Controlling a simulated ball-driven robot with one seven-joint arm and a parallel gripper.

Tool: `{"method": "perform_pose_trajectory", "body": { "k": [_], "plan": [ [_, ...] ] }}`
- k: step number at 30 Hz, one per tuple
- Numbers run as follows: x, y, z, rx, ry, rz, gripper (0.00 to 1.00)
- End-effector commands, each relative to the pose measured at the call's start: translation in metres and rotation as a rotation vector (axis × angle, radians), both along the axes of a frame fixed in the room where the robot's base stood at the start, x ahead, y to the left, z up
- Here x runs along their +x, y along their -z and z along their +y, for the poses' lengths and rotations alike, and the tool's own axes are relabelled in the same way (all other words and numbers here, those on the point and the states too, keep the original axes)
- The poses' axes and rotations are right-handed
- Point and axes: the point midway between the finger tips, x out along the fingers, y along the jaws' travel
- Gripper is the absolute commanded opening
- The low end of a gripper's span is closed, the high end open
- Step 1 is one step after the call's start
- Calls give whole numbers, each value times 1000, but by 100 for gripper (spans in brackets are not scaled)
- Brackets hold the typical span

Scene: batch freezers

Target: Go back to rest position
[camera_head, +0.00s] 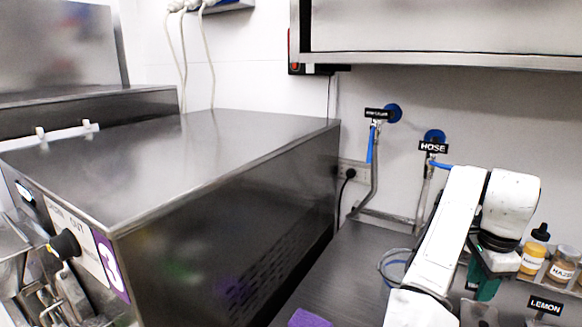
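My white arm (440,245) rises from the bottom edge at the right of the head view. It bends over at the top, and a white link (510,205) points down from there. Below that link are dark and green parts (490,264) that seem to be the end of my arm, over the steel counter. My gripper's fingers cannot be made out there, so I cannot tell whether they are open or shut or hold anything.
A large steel batch freezer (190,165) marked 3 fills the left and middle. A purple sponge (310,318) lies on the counter (335,270). Bottles (534,252), labelled jars (562,268) and a LEMON label (545,305) stand right of my arm. Hoses and taps (378,150) line the wall.

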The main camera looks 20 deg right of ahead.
Motion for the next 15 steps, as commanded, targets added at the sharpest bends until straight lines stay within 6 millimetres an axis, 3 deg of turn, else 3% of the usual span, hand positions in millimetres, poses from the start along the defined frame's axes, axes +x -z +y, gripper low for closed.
{"method": "perform_pose_trajectory", "body": {
  "k": [8, 15],
  "plan": [
    [-14, 25, -7, -121, -141, 11, 37],
    [-31, 59, -3, -290, -419, 38, 37]
  ]
}}
